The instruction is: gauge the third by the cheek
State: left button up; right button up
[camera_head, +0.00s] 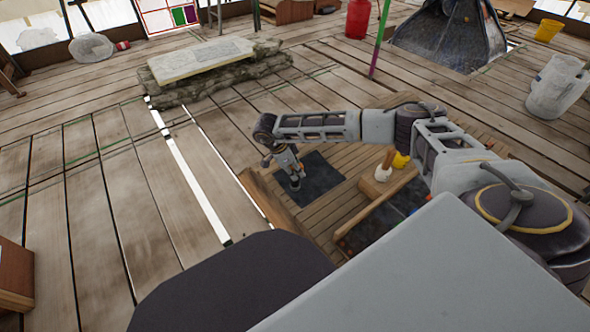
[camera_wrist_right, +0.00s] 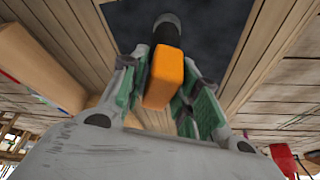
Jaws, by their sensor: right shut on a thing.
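My right gripper (camera_head: 294,180) reaches down over a dark mat (camera_head: 322,178) on the wooden bench. In the right wrist view, my right gripper (camera_wrist_right: 166,100) has its green-padded fingers on either side of an orange block-shaped thing (camera_wrist_right: 164,78), shut on it. A dark rod with a grey round end (camera_wrist_right: 167,28) extends beyond the orange part, over the dark mat. In the head view the held thing is mostly hidden by the gripper. I cannot tell which thing is the third or the cheek. My left gripper is not in view.
A mallet-like wooden thing with a pale top (camera_head: 383,172) and a yellow thing (camera_head: 401,160) stand right of the mat. A wood-edged dark tray (camera_head: 386,218) lies nearer. A pale slab (camera_head: 200,60) rests on stonework at the back.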

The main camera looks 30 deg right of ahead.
jog(key=o, duration=1.2)
jog(key=shift+r, duration=0.1)
jog(key=v, duration=1.2)
